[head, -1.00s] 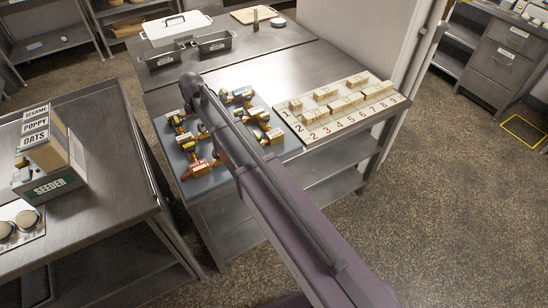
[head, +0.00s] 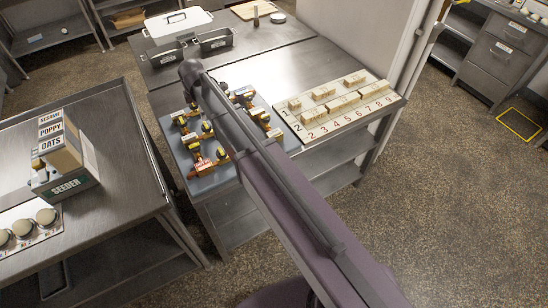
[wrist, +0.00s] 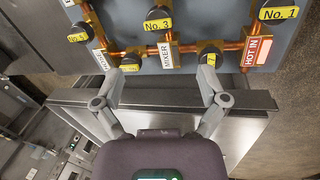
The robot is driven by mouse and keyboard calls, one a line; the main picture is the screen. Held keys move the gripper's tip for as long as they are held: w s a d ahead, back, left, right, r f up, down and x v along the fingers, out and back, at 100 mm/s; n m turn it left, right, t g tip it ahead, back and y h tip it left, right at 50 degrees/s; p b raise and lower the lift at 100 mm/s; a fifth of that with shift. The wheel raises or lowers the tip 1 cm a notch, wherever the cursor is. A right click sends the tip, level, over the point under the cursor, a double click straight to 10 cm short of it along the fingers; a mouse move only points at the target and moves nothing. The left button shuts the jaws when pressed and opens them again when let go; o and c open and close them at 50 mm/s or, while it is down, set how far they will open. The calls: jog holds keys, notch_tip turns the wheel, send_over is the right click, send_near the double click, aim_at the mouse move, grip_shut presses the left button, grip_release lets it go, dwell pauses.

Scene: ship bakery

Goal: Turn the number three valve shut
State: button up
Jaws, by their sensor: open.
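The valve panel (head: 190,178) is a blue-grey board with copper pipes and several tagged valves, on the steel table's near left part. In the wrist view, the yellow tag in the top middle (wrist: 158,18) appears to read No. 3, though it is blurred. A No. 1 tag (wrist: 278,13) is at top right and a tag that looks like No. 5 (wrist: 78,36) at top left. My gripper (wrist: 162,76) is open and empty, its fingers spread below the lower pipe. In the head view my arm hides part of the panel, and the gripper cannot be made out.
A board numbered 1 to 9 with wooden blocks (head: 345,113) lies right of the panel. Dark tins (head: 166,58) and a white container (head: 178,26) stand behind. A seeder box (head: 68,160) stands on the left table. Open floor (head: 450,200) lies to the right.

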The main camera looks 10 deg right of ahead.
jog(key=s+d+f+m+b, duration=0.1)
jog(key=s+d+m, duration=0.1)
jog(key=s+d, duration=0.1)
jog(key=s+d+f+m+b, duration=0.2)
jog(key=s+d+m, duration=0.1)
jog(key=d, duration=0.1)
jog(key=s+d+f+m+g+b, duration=0.1)
jog(key=s+d+m+b, duration=0.1)
jog(key=s+d+m, duration=0.1)
jog(key=shift+s+d+f, duration=0.1)
jog(key=shift+d+f, duration=0.25)
jog(key=shift+d, duration=0.45)
jog(key=s+d+f+m+g+b, duration=0.1)
jog(key=s+d+f+m+b, duration=0.5)
jog(key=s+d+m, duration=0.3)
jog(key=s+f, duration=0.1)
jog(key=s, duration=0.1)
jog(key=shift+s+d+m+b, duration=0.3)
jog(key=shift+d+b, duration=0.05)
jog(key=shift+b, duration=0.05)
jog(key=shift+s+d+m, duration=0.35)
jog(key=shift+s+m, duration=0.1)
jog(key=shift+s, duration=0.2)
jog(key=shift+s+d+m, duration=0.35)
jog(key=shift+s+m, duration=0.1)
jog(key=shift+s, duration=0.15)
